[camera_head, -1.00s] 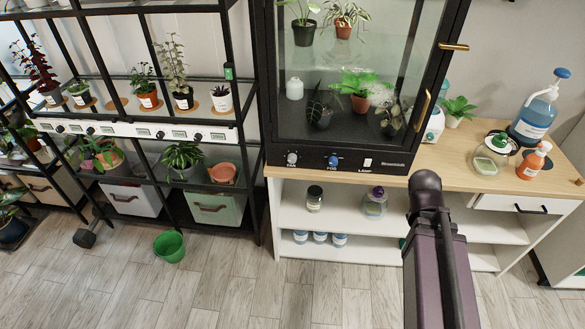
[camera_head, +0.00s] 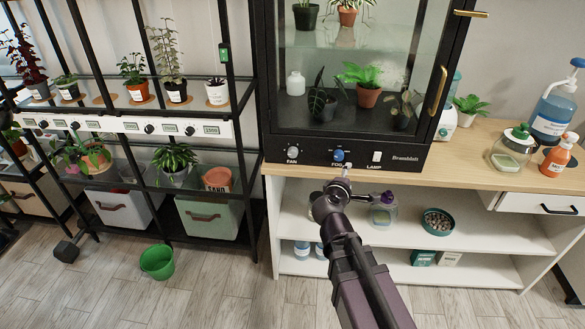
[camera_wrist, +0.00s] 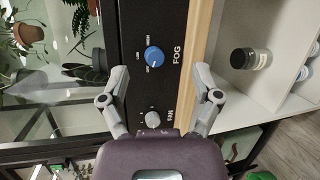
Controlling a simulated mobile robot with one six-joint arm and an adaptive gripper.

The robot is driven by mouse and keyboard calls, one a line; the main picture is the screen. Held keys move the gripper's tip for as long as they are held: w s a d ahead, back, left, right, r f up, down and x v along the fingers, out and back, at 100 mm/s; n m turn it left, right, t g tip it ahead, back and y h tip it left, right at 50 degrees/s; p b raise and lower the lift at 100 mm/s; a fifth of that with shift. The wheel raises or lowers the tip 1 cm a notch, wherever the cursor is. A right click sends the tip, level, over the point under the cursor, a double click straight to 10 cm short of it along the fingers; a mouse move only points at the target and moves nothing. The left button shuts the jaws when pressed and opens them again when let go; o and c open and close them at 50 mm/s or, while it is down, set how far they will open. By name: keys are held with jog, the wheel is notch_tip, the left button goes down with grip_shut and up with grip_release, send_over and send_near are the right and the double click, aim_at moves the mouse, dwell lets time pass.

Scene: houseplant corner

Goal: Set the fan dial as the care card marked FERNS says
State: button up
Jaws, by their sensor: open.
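The grey-white fan dial (camera_head: 292,152) sits at the left of the cabinet's black front panel, above the label FAN. The wrist view shows the fan dial (camera_wrist: 152,119) close to the gripper body; I cannot read its setting. The blue fog dial (camera_head: 338,155) is to its right; it also shows in the wrist view (camera_wrist: 155,57). My gripper (camera_head: 345,174) is in front of the panel near the fog dial and lamp switch. In the wrist view my gripper (camera_wrist: 161,76) is open and empty, its fingers spread either side of the panel strip. I see no card legibly marked FERNS.
A lamp switch (camera_head: 377,157) is right of the fog dial. The wooden counter edge (camera_head: 450,166) runs just below the panel. Shelves under it hold jars and a bowl (camera_head: 437,222). A plant rack (camera_head: 110,125) stands left; a green bucket (camera_head: 157,262) is on the floor.

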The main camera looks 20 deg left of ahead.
aim_at(292, 155)
jog(key=s+a+f+n+y+b, duration=0.1)
jog(key=s+a+n+y+b, duration=0.1)
jog(key=a, duration=0.5)
jog(key=s+a+f+n+t+y+b, duration=0.1)
jog(key=s+a+n+y+b, duration=0.2)
jog(key=a+n+y, duration=0.2)
jog(key=a+n, duration=0.2)
jog(key=a, duration=0.1)
jog(key=shift+s+f+t, duration=0.25)
jog(key=shift+f+t, duration=0.05)
jog(key=shift+f, duration=0.05)
jog(key=shift+a, duration=0.1)
jog(key=x, duration=1.3)
jog(key=shift+w, duration=0.4)
grip_shut()
